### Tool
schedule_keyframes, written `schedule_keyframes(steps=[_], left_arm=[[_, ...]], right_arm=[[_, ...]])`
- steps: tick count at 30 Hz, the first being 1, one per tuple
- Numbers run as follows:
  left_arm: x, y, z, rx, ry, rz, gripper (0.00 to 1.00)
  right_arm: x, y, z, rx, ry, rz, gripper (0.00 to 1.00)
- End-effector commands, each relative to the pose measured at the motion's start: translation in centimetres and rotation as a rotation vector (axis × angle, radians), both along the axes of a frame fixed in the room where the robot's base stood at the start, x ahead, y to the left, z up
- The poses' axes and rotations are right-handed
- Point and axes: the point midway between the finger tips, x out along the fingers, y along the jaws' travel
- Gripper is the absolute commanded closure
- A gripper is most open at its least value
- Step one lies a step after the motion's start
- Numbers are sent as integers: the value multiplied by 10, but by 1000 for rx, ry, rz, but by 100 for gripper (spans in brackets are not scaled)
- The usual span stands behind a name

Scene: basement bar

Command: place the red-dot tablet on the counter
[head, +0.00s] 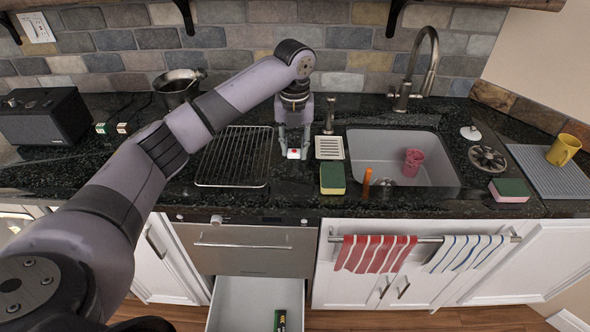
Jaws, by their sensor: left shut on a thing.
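The red-dot tablet (294,154) is a small white block with a red spot on it. It is between the fingertips of my left gripper (294,150), which points down and is shut on it. The gripper is over the dark stone counter (300,198), between the wire rack and the sink. I cannot tell whether the tablet touches the counter. My right gripper is not in view.
A wire rack (236,157) lies left of the gripper. A white soap dish (330,147), a green-yellow sponge (333,178) and the sink (430,172) with a pink cup (412,162) are to the right. An open drawer (240,302) juts out below.

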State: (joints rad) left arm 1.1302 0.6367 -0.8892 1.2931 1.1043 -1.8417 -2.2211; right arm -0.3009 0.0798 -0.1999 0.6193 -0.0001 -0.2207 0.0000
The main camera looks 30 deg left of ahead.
Motion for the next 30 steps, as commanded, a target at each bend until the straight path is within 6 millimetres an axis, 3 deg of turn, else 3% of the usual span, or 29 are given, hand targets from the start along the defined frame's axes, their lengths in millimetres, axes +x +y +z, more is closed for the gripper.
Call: schedule_keyframes(steps=[6, 18, 30], left_arm=[[-1, 0, -47, 1, 3, 0, 87], [-1, 0, -94, 1, 3, -1, 87], [0, 0, -103, 0, -1, 0, 87]], right_arm=[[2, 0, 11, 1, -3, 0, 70], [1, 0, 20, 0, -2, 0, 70], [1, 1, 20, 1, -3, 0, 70]])
